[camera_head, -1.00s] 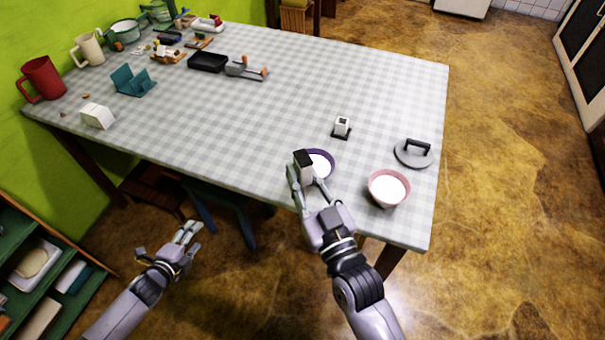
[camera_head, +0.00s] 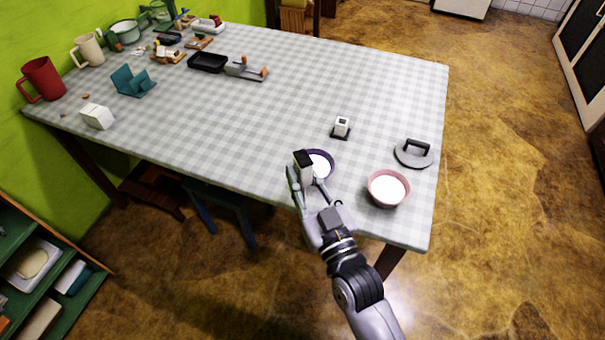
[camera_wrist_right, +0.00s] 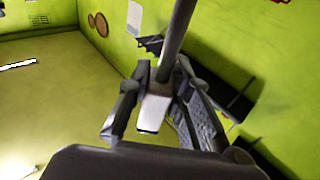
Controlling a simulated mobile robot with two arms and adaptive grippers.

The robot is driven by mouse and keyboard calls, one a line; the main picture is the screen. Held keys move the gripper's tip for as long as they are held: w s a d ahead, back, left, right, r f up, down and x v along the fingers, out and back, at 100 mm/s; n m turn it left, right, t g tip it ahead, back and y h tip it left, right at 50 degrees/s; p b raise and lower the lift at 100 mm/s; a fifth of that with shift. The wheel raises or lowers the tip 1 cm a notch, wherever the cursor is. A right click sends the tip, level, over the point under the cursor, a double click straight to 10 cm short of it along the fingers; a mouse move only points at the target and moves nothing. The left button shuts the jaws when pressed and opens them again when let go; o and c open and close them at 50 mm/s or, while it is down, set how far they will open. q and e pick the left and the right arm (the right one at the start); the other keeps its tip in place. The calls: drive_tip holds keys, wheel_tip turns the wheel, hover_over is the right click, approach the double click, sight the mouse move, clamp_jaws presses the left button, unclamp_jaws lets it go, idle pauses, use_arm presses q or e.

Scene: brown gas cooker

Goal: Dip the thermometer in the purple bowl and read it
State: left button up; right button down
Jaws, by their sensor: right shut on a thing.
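My right gripper (camera_head: 306,182) is shut on the thermometer (camera_head: 304,163), a small grey-white piece with a black top. It holds it at the left rim of the purple bowl (camera_head: 333,163), near the table's front edge. The bowl holds white contents and is partly hidden behind the thermometer and gripper. I cannot tell whether the thermometer touches the contents. In the right wrist view a pale block (camera_wrist_right: 154,112) with a grey rod sits between the fingers; no reading is legible. My left gripper is out of view.
A pink bowl (camera_head: 388,189) with white contents stands right of the purple bowl. Behind are a small white device on a dark base (camera_head: 341,128) and a grey lid (camera_head: 413,153). Mugs, a black tray (camera_head: 208,62) and other items crowd the far left. The checked tabletop's middle is clear.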

drive_tip(key=s+d+m+t+h, duration=0.1)
drive_tip(key=s+d+m+h, duration=0.3)
drive_tip(key=d, duration=0.7)
drive_tip(key=s+d+m+t+h, duration=0.1)
drive_tip(key=s+d+h, duration=0.35)
drive_tip(key=d, duration=0.55)
drive_tip(key=w+a+r+g+y, duration=0.2)
drive_tip(key=w+a+r+y, duration=0.7)
drive_tip(key=w+a+y, duration=0.15)
drive_tip(key=s+a+r+n+g+y, duration=0.8)
drive_tip(key=r+g, duration=0.4)
drive_tip(key=g, duration=0.4)
drive_tip(key=s+n, duration=0.1)
drive_tip(key=n, duration=0.1)
drive_tip(key=shift+s+a+n+p, duration=0.15)
drive_tip(key=shift+a+n+p, duration=0.05)
drive_tip(key=shift+n+p, duration=0.2)
